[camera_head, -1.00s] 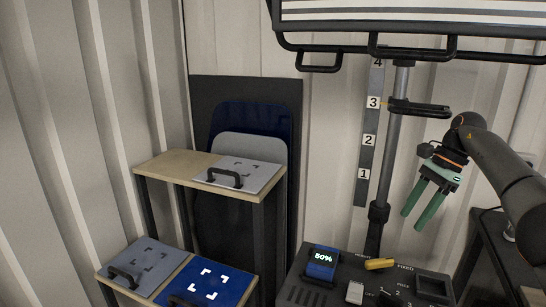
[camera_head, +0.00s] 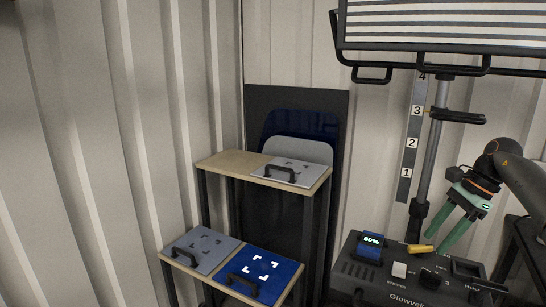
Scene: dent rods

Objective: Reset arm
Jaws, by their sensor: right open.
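My right gripper (camera_head: 443,234) has green fingers and comes in from the right on a dark arm (camera_head: 515,170). Its two fingers are spread and point down and to the left, with nothing visible between them. It hangs in front of the pole and over the back of the dark control box, close to the yellow piece in the picture. Whether it touches anything is hard to tell. My left gripper is not in view.
The control box (camera_head: 390,285) bears a display reading 50% (camera_head: 371,243) and a yellow piece (camera_head: 420,248). A pole (camera_head: 432,150) with a numbered scale (camera_head: 408,160) carries a striped panel (camera_head: 445,25). A two-level shelf (camera_head: 225,162) holds handled grey and blue plates (camera_head: 262,267).

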